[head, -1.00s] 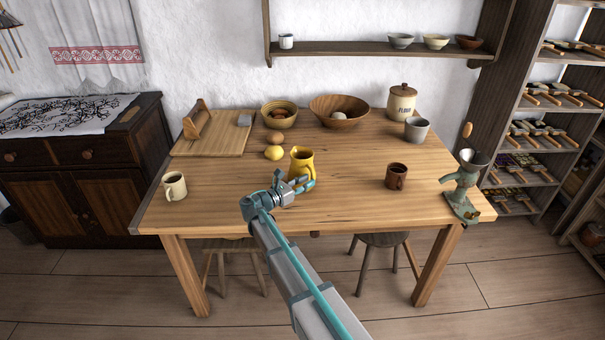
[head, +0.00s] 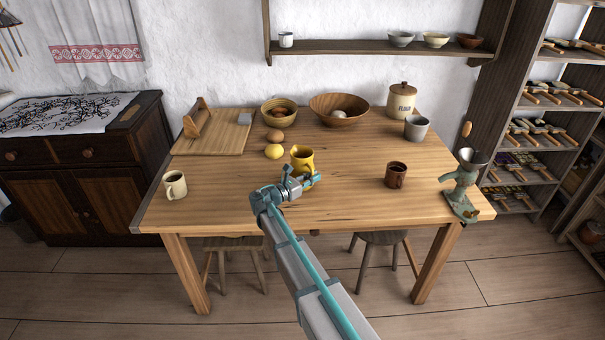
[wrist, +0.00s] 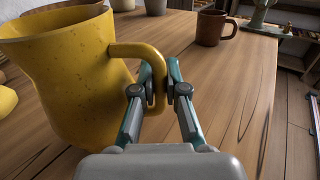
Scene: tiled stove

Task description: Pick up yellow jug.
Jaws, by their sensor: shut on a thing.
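The yellow jug (head: 301,158) stands near the middle of the wooden table, and its lower part is partly hidden by my gripper in the head view. In the wrist view the jug (wrist: 70,80) fills the left side, with its handle (wrist: 152,62) pointing right. My gripper (head: 311,180) is at the jug's near side. In the wrist view my gripper (wrist: 160,85) has its two fingers closed on the lower part of the handle, one on each side. I cannot tell whether the jug's base touches the table.
A lemon (head: 273,151) and an egg (head: 275,136) lie left of the jug. A brown mug (head: 396,175) stands to the right, a cream mug (head: 174,185) at far left, and a grinder (head: 463,186) at the right edge. The table's front middle is clear.

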